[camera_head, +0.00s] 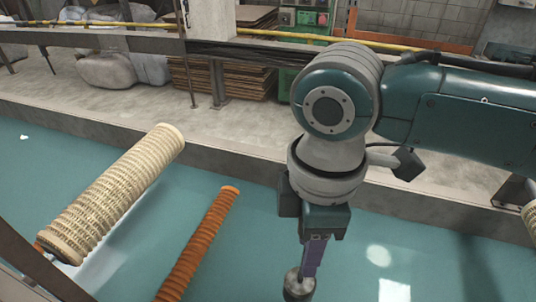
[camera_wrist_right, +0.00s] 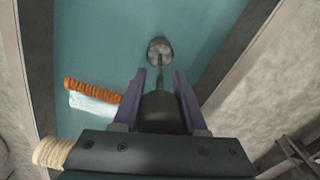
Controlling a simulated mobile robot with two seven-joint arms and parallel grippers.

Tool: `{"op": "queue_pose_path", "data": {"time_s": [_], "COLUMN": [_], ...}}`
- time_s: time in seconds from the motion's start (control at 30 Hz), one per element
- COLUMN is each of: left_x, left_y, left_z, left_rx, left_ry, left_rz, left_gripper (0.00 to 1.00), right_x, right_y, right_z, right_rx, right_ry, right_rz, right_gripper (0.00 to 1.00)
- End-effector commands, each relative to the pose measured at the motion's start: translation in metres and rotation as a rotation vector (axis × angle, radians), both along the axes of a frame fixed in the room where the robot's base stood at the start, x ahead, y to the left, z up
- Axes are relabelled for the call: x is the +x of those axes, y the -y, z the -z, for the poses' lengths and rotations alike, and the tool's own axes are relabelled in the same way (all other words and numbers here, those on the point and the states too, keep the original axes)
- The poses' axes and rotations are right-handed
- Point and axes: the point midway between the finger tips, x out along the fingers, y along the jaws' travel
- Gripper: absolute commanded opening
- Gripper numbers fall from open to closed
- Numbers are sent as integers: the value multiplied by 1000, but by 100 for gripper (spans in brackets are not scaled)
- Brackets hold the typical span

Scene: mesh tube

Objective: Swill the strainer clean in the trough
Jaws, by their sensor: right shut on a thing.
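My right gripper (camera_head: 316,250) points down over the trough (camera_head: 240,164), which holds teal water. It is shut on the dark handle of the strainer (camera_head: 298,284). The strainer's grey, rounded head hangs below the fingers, near the bottom of the head view. In the right wrist view the fingers (camera_wrist_right: 157,88) flank the dark handle, and a thin rod leads to the strainer's head (camera_wrist_right: 160,50) over the water. I cannot tell whether the head touches the water. My left gripper is not in view.
A large beige ribbed tube (camera_head: 118,190) and a thinner orange ribbed tube (camera_head: 200,243) lie over the water left of my right gripper. Open water lies to the right. A yellow rail (camera_head: 290,35), stacked boards (camera_head: 195,82) and grey sacks (camera_head: 108,70) are behind the trough.

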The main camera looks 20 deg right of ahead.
Motion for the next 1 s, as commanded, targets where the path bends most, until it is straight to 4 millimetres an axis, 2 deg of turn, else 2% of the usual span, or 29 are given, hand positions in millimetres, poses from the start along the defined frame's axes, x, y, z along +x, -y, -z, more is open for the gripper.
{"op": "queue_pose_path", "data": {"time_s": [0.03, 0.07, 1.0], "left_x": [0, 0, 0], "left_y": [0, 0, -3], "left_z": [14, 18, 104], "left_rx": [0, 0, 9], "left_ry": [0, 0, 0], "left_rz": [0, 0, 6], "left_gripper": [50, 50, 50], "right_x": [0, 0, 0], "right_y": [0, 0, -1], "right_z": [13, 16, 139], "right_rx": [1, 1, 1], "right_ry": [1, 1, -1], "right_rz": [0, 0, 0], "right_gripper": [0, 0, 0]}}
